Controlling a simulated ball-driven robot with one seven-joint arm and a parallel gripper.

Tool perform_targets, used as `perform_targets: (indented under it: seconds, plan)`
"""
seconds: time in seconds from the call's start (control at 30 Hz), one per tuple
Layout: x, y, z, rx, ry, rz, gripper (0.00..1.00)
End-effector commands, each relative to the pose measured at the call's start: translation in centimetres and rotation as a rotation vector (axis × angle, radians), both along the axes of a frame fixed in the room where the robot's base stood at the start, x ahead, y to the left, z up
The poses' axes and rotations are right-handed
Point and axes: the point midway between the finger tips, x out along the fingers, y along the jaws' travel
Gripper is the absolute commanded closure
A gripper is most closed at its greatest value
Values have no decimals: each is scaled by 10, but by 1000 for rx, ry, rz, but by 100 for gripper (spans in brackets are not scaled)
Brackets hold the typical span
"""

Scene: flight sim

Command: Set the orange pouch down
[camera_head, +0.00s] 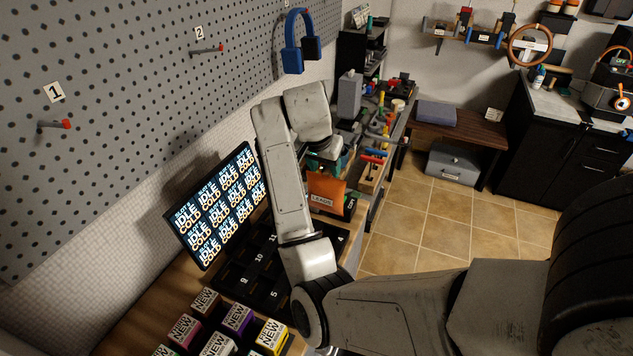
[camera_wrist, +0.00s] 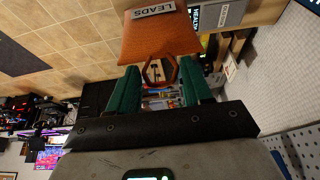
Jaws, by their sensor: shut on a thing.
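The orange pouch (camera_head: 325,187), with a white label reading LEADS, hangs below my gripper (camera_head: 318,163) near the workbench edge in the head view. My arm partly hides the gripper there. In the wrist view the pouch (camera_wrist: 160,40) is at the ends of the two green fingers of my gripper (camera_wrist: 160,76), with an orange loop between the fingers. My gripper is shut on it. I cannot tell whether the pouch touches anything beneath it.
A monitor (camera_head: 215,207) stands left of my arm beside a black numbered tray (camera_head: 245,262). Small labelled boxes (camera_head: 237,318) stand at the front. Tools and a grey bottle (camera_head: 349,97) crowd the bench behind the pouch. Tiled floor (camera_head: 430,215) is clear to the right.

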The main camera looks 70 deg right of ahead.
Motion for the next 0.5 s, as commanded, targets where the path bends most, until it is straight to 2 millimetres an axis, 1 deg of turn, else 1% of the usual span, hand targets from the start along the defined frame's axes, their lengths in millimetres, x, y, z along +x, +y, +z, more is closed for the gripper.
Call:
perform_targets:
  seconds: [0.1, 0.33, 0.5]
  plan:
    - [12, -3, -11, 1, 1, 2, 100]
    - [22, -7, -26, 1, 1, 2, 100]
    - [21, -7, -48, 2, 2, 0, 100]
